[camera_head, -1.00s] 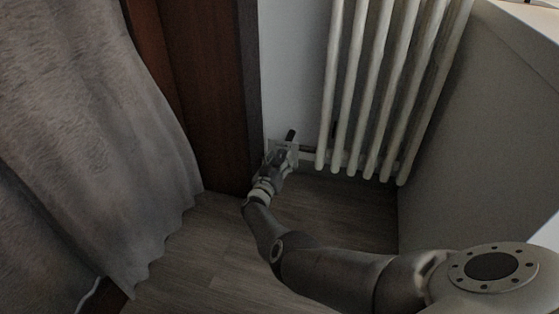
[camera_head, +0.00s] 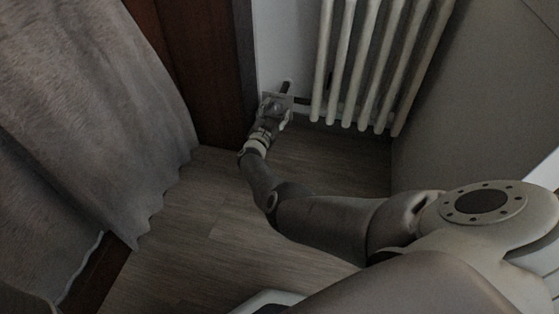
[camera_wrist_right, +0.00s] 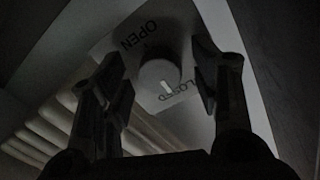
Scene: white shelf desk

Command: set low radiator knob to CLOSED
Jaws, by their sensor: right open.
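The low radiator knob (camera_wrist_right: 158,78) is a pale round knob in the right wrist view, on a light plate (camera_wrist_right: 108,45) printed OPEN and CLOSED. A small white mark on its face lies on the side toward the CLOSED lettering. My right gripper (camera_wrist_right: 162,88) is open, with one finger on each side of the knob; I cannot tell whether either touches it. In the head view my right gripper (camera_head: 272,120) is at the plate (camera_head: 283,99) low beside the radiator, and the knob is hard to make out there. My left gripper is not in view.
The white radiator (camera_head: 372,65) stands right of the plate. A dark wooden frame (camera_head: 205,75) and a grey curtain (camera_head: 100,110) are to the left. Bare wood floor (camera_head: 195,235) lies in front. A grey wall panel (camera_head: 465,110) is on the right.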

